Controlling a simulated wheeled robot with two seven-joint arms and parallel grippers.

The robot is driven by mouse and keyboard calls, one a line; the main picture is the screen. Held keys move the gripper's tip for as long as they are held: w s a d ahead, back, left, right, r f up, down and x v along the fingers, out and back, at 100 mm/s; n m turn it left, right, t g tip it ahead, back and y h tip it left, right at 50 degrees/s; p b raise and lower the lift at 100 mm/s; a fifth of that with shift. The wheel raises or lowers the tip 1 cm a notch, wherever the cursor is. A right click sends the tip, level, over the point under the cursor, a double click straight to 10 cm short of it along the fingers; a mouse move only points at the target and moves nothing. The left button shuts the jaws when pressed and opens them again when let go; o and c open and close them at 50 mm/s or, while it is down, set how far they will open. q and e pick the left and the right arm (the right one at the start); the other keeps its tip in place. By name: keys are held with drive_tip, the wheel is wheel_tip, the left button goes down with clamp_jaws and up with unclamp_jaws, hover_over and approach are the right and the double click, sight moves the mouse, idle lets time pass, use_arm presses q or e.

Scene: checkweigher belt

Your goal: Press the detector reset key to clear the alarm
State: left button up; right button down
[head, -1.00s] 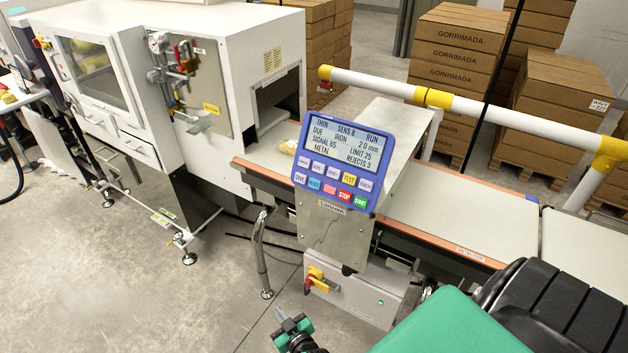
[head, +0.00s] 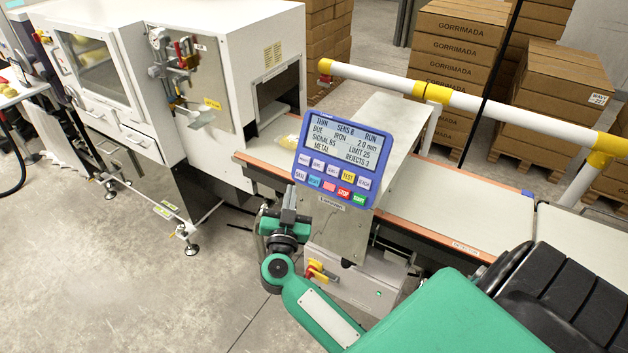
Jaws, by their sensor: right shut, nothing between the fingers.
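The blue detector panel (head: 337,159) stands on a steel bracket beside the belt. Its screen (head: 340,143) reads SIGNAL 85, LIMIT 25, METAL, REJECTS 3 and RUN. Two rows of coloured keys lie under the screen. The light blue key (head: 314,182) in the lower row seems to be labelled RESET, though the print is small. My right gripper (head: 289,190) is shut and empty, pointing up near the panel's lower left corner. It is left of and a little below the light blue key; I cannot tell its depth gap to the panel. My left gripper is out of view.
The belt (head: 455,205) runs behind the panel, with a yellowish pack (head: 288,141) near the white machine's (head: 235,50) opening. A white and yellow rail (head: 480,108) spans the far side. A control box with a red-yellow switch (head: 318,271) sits below. Floor at left is open.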

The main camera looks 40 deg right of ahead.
sight(315, 181)
drive_tip(key=shift+f, duration=0.1)
drive_tip(key=w+d+f+b, duration=0.3)
drive_tip(key=d+f+b, duration=0.1)
drive_tip(key=d, duration=0.3)
drive_tip(key=shift+b, duration=0.65)
drive_tip(key=shift+d+r, duration=0.1)
drive_tip(key=shift+d, duration=0.05)
idle(1.6)
drive_tip(key=shift+w+d+f+p, duration=0.15)
drive_tip(key=shift+d+f+p, duration=0.15)
drive_tip(key=shift+p, duration=0.15)
